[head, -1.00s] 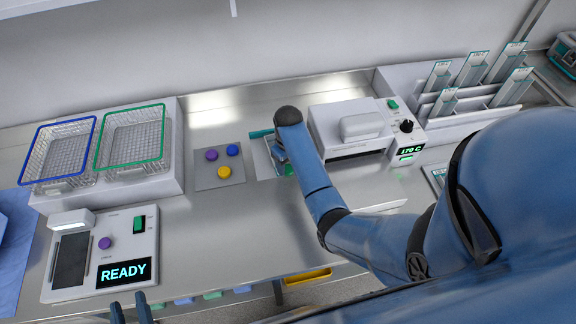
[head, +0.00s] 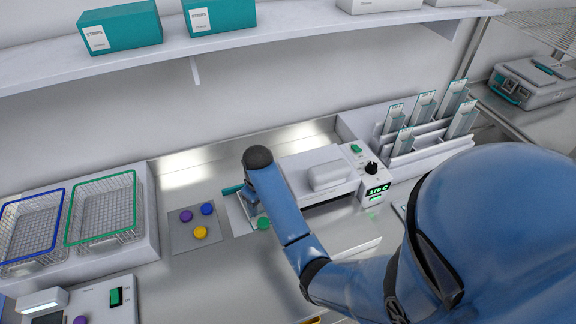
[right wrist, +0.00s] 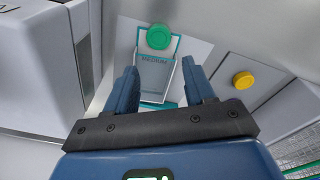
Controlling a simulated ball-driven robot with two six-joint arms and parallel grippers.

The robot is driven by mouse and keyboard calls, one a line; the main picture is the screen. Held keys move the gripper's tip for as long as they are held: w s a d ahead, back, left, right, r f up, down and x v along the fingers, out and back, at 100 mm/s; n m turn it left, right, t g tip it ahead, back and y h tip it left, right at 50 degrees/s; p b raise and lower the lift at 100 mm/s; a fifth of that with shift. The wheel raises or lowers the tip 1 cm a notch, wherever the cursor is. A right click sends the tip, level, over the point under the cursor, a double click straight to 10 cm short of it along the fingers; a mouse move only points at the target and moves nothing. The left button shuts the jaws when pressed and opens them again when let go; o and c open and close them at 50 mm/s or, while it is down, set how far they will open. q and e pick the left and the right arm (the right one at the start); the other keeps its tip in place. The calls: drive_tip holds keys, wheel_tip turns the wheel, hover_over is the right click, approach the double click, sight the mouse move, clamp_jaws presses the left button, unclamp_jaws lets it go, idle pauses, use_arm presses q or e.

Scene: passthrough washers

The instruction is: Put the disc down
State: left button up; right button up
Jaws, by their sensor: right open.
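A green disc (head: 263,223) lies on a pale pouch or card, just in front of my right gripper in the head view. In the right wrist view the green disc (right wrist: 158,37) sits at the end of the card marked MEDIUM (right wrist: 154,72), beyond my fingertips. My right gripper (right wrist: 162,82) is open, with nothing between its fingers. The card shows between and beyond them. In the head view my forearm hides most of this gripper. My left gripper is not in view now.
A grey pad (head: 183,238) left of the card holds a purple, a blue and a yellow disc. A white sealer (head: 325,180) reading 170 C stands close on the right. Wire baskets (head: 104,210) stand at the left. A shelf (head: 290,32) runs above.

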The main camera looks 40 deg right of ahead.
drive_tip(key=s+f+t, duration=0.1)
drive_tip(key=f, duration=0.1)
drive_tip(key=s+a+f+t, duration=0.1)
drive_tip(key=f, duration=0.1)
drive_tip(key=s+f+t, duration=0.1)
drive_tip(key=s+f, duration=0.1)
drive_tip(key=shift+a+f+m+t, duration=0.3)
drive_tip(key=shift+f, duration=0.1)
drive_tip(key=s+t, duration=0.1)
drive_tip(key=s, duration=0.1)
drive_tip(key=s+a+t, duration=0.1)
drive_tip(key=s, duration=0.1)
drive_tip(key=s+t, duration=0.2)
drive_tip(key=shift+a+f+m, duration=0.1)
drive_tip(key=shift+a+m, duration=0.15)
drive_tip(key=shift+m, duration=0.05)
drive_tip(key=s+a+r+m+t, duration=0.1)
drive_tip(key=s+a+r+t, duration=0.1)
drive_tip(key=s+r+t, duration=0.7)
drive_tip(key=s+r, duration=0.8)
drive_tip(key=r, duration=0.1)
drive_tip(key=shift+f, duration=0.1)
